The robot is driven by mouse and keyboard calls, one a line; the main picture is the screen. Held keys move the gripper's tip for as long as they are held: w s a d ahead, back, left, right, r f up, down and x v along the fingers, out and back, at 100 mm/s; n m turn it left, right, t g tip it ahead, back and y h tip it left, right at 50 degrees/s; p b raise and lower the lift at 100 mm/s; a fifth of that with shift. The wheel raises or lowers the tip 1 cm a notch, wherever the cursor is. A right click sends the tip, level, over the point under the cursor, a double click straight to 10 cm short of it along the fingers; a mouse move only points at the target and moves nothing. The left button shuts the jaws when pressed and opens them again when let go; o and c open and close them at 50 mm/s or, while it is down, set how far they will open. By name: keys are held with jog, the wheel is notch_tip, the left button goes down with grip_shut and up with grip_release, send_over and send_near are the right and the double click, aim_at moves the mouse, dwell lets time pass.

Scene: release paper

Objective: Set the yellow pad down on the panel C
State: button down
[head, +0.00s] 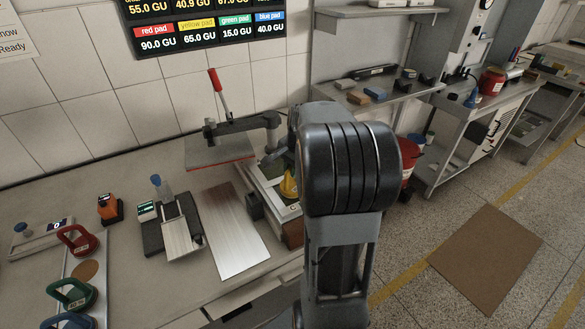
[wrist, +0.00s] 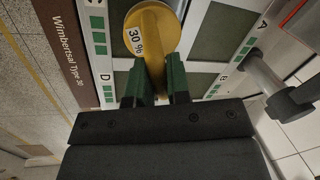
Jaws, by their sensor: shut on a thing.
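In the wrist view the yellow pad (wrist: 165,22) is a round yellow disc with a "30 %" label and a narrow yellow handle. My gripper (wrist: 155,83) is shut on this handle, its green fingers on either side. The pad is over the frame of dark panels (wrist: 212,42); I cannot tell whether it touches. Letters A and D are readable on the light frame strips; I cannot tell surely which panel is C. In the head view only an edge of the yellow pad (head: 289,186) shows beside my arm, which hides my gripper.
A press with a red lever (head: 215,80) stands behind the frame. Red, green and blue pads (head: 77,240) stand at the far left. A board above lists pad values.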

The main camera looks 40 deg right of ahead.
jog(key=c, duration=1.1)
grip_release()
notch_tip(320, 180, up, 11)
jog(key=s, duration=0.2)
jog(key=s+a+f+n, duration=0.2)
jog(key=s+a+n, duration=0.1)
jog(key=a+n, duration=0.2)
jog(key=s+a+f+n+t, duration=0.1)
jog(key=s+a+f+n, duration=0.2)
jog(key=a, duration=0.5)
jog(key=s+a+f+n, duration=0.3)
jog(key=s+a+n, duration=0.1)
jog(key=a+n, duration=0.3)
jog(key=shift+s+a+t+h, duration=0.15)
jog(key=shift+a+t+h, duration=0.15)
jog(key=shift+a+t, duration=0.1)
